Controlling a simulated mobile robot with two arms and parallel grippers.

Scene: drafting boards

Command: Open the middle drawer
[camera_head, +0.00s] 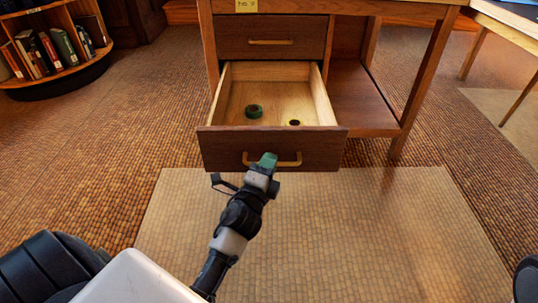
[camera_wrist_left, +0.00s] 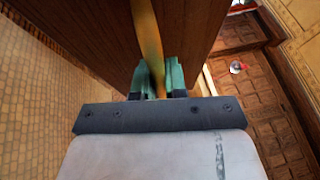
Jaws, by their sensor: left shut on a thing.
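The desk (camera_head: 401,100) stands ahead with a drawer (camera_head: 225,147) pulled well out below a closed upper drawer (camera_head: 235,32). The open drawer has a brass bar handle (camera_head: 287,162) on its dark wood front. My left gripper (camera_head: 267,160) is shut on that handle, near its middle. In the left wrist view the green fingertips (camera_wrist_left: 160,78) stand on both sides of the brass handle (camera_wrist_left: 147,35), close to the drawer front (camera_wrist_left: 100,30). Whether another drawer lies below is hidden by the open drawer front. My right gripper is not in view.
Inside the open drawer lie a green roll (camera_head: 254,111) and a small yellow and dark roll (camera_head: 294,123). A round bookshelf (camera_head: 60,77) stands at the far left. Another table (camera_head: 510,22) is at the right. The floor mat (camera_head: 390,230) in front is clear.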

